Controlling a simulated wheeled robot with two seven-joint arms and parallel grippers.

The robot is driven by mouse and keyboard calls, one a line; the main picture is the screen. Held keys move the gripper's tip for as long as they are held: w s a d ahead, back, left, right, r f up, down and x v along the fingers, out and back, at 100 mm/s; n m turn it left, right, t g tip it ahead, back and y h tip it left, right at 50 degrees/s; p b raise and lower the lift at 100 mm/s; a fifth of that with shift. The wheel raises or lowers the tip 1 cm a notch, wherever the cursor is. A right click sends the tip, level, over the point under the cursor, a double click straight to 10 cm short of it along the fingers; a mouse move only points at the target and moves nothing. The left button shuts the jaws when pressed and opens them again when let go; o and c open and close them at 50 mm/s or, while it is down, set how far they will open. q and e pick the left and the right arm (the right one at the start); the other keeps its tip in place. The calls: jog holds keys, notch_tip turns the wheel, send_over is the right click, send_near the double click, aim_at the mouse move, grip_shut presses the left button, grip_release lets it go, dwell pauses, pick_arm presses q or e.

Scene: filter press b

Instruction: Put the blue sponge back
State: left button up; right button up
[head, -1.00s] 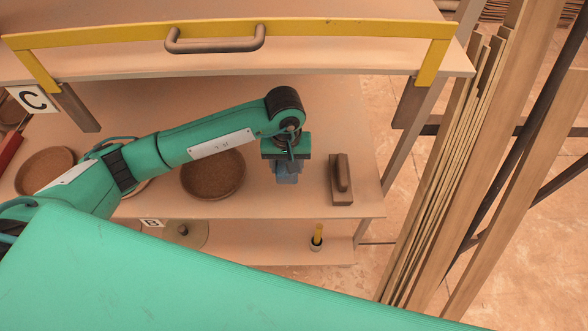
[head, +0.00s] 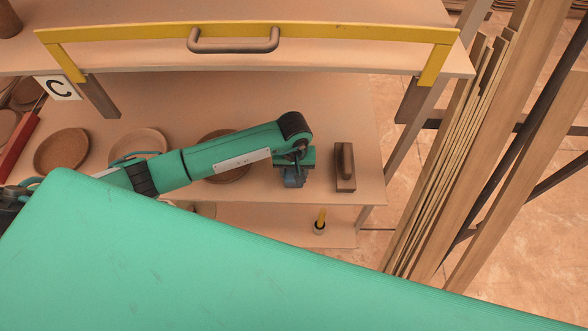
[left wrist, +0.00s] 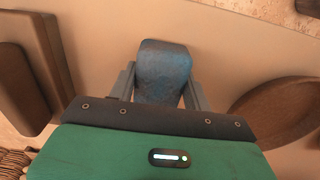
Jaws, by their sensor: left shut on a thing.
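The blue sponge (left wrist: 162,70) is a worn blue block between the two grey fingers of my left gripper in the left wrist view. My left gripper (head: 293,184) is shut on it. In the head view the gripper and the small bluish sponge (head: 293,176) are over the front right part of the middle shelf (head: 330,110), left of a brown block with a handle. I cannot tell whether the sponge touches the shelf. My right gripper is not in view.
The brown handled block (head: 345,167) stands near the shelf's right end. Round brown dishes (head: 62,150) sit to the left, one partly behind my arm. An upper shelf with a yellow rail (head: 330,33) overhangs the back. Tall planks (head: 440,150) stand at right.

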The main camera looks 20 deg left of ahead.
pick_arm(q)
jog(key=shift+f, duration=0.15)
jog(key=o, duration=0.8)
jog(key=shift+o, duration=0.4)
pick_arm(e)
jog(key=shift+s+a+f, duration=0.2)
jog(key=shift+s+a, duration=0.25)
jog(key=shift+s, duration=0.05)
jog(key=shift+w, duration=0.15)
pick_arm(q)
jog(key=shift+r, duration=0.25)
notch_tip(320, 180, up, 12)
jog(key=b, duration=0.3)
jog(key=shift+b, duration=0.3)
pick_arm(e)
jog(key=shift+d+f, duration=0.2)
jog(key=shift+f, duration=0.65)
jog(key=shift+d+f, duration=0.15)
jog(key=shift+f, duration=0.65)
pick_arm(q)
jog(key=shift+f, duration=0.1)
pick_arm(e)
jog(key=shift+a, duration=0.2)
